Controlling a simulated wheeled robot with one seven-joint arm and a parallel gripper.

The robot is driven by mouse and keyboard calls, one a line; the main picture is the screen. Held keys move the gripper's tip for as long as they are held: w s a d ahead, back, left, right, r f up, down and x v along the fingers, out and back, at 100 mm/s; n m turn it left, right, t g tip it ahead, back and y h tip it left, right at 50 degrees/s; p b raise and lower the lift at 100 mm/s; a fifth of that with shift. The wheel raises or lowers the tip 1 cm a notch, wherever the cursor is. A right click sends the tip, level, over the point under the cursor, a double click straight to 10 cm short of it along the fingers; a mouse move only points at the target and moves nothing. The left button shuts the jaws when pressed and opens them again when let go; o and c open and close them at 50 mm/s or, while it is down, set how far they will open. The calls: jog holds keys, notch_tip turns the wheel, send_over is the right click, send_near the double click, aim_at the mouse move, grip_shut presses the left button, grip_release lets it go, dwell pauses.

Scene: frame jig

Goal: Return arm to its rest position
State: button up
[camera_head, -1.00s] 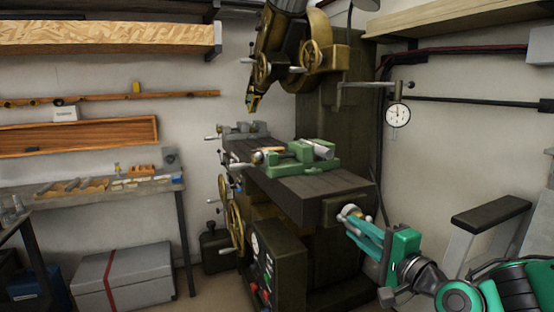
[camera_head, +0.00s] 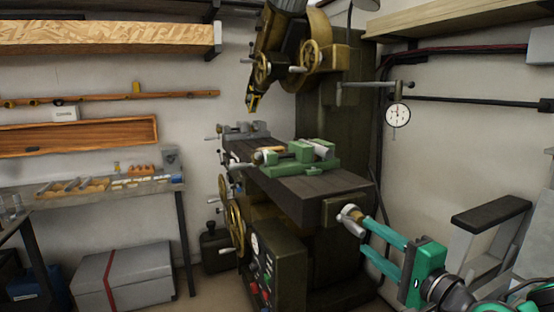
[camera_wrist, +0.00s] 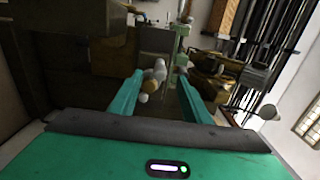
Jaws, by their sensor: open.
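My gripper (camera_head: 372,239) shows at the lower right in the head view, its teal fingers pointing left toward the end of the milling machine's table (camera_head: 310,186). The fingers are apart, with a knob or crank handle (camera_head: 352,218) near their tips. In the wrist view my gripper (camera_wrist: 158,92) is open, and the rounded handle (camera_wrist: 152,80) shows between and beyond the fingers. I cannot tell whether a finger touches it. Nothing is visibly held.
A green vise (camera_head: 303,155) sits on the machine table. A dial gauge (camera_head: 397,115) hangs at the right. A step stool (camera_head: 490,222) stands close behind my arm. A workbench (camera_head: 120,187) and a grey box (camera_head: 124,277) are at the left.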

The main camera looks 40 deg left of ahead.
jog(key=shift+v, duration=1.25)
jog(key=shift+w, duration=0.1)
